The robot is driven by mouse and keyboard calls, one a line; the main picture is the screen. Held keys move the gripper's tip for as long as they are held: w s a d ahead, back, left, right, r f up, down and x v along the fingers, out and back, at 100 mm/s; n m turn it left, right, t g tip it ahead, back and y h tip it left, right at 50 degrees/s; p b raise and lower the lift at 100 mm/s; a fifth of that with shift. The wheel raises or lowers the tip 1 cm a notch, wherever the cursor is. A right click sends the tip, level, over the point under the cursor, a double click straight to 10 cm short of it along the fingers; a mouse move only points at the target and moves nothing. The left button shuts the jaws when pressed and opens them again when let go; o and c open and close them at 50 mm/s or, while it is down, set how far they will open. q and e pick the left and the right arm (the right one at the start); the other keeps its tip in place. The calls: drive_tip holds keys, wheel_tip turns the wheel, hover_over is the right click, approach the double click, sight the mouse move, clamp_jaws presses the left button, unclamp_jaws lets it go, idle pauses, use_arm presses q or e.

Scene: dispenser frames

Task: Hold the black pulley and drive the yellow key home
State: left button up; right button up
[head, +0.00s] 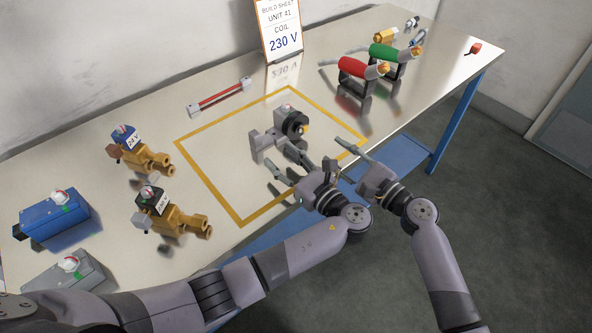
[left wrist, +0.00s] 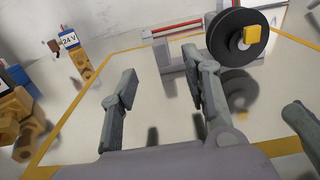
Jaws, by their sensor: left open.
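The black pulley (head: 291,124) sits on a grey stand (head: 262,142) inside the yellow-taped area of the bench. The yellow key (head: 305,128) shows as a small block at the pulley's face. In the left wrist view the pulley (left wrist: 228,42) is at upper right, with the key (left wrist: 253,34) sticking out near its centre. My left gripper (head: 274,156) is open and empty, in front of the stand and apart from the pulley. My right gripper (head: 338,153) is to the right of the pulley, apart from it; its finger spacing is unclear.
A red-barred gauge (head: 219,97) lies behind the taped area. Brass valves with coils (head: 150,158) and blue and grey boxes (head: 52,214) stand at left. Red and green handled tools (head: 356,68) stand at back right. A sign (head: 279,30) stands behind. The taped area's left part is clear.

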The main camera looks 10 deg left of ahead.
sight(258, 138)
use_arm(q)
drive_tip(key=x, duration=1.1)
drive_tip(key=shift+w+a, duration=0.15)
drive_tip(key=shift+a, duration=0.1)
drive_tip(key=shift+c, duration=0.4)
clamp_jaws()
idle(1.0)
